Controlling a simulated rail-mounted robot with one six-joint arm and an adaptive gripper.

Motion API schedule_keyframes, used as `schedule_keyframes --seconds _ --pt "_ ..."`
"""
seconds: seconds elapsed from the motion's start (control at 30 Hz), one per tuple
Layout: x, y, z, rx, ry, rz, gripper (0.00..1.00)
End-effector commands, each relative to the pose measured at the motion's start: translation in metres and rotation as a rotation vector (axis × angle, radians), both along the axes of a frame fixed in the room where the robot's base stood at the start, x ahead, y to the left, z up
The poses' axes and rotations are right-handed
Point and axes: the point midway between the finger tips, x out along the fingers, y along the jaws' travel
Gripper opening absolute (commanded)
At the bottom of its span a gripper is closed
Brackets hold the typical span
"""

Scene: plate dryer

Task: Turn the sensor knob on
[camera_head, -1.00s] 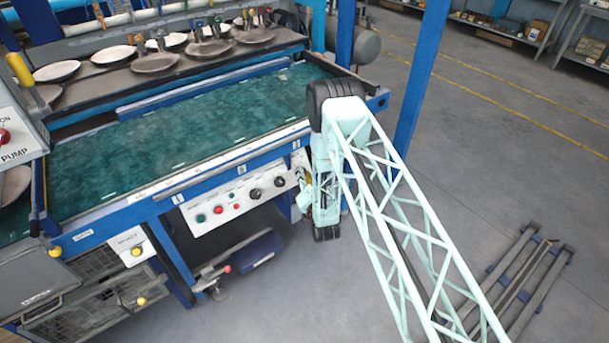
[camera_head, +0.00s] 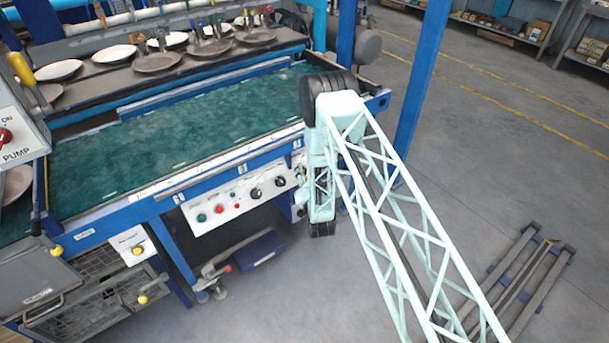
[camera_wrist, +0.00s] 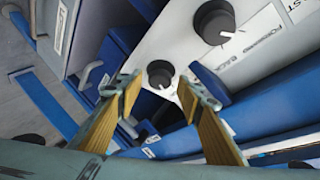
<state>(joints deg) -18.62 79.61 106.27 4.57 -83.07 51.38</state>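A white control panel (camera_head: 215,216) on the front of the dryer carries a green button, a red button and two larger black knobs (camera_head: 256,194). In the wrist view, a small black knob (camera_wrist: 160,74) sits near the panel's corner. A larger black knob (camera_wrist: 214,24) with a white pointer is beside lettering that seems to read FORWARD and BACK. I cannot read a sensor label. My gripper (camera_wrist: 160,84) is open, its two fingers on either side of the small knob in the picture; contact is not visible. In the head view my arm mostly hides the gripper.
Above the panel, a blue frame edge and metal rail (camera_head: 215,174) border the green belt (camera_head: 190,130). A blue post (camera_head: 418,90) stands right of my arm. A blue pedal unit (camera_head: 258,250) lies below.

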Motion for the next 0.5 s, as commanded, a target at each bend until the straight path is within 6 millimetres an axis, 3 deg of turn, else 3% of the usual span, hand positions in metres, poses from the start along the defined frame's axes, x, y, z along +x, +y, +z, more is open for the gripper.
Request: schedule_keyframes --seconds 0.5 --pt "-0.0083 -0.0022 0.0006 -0.002 0.003 0.001 0.34"
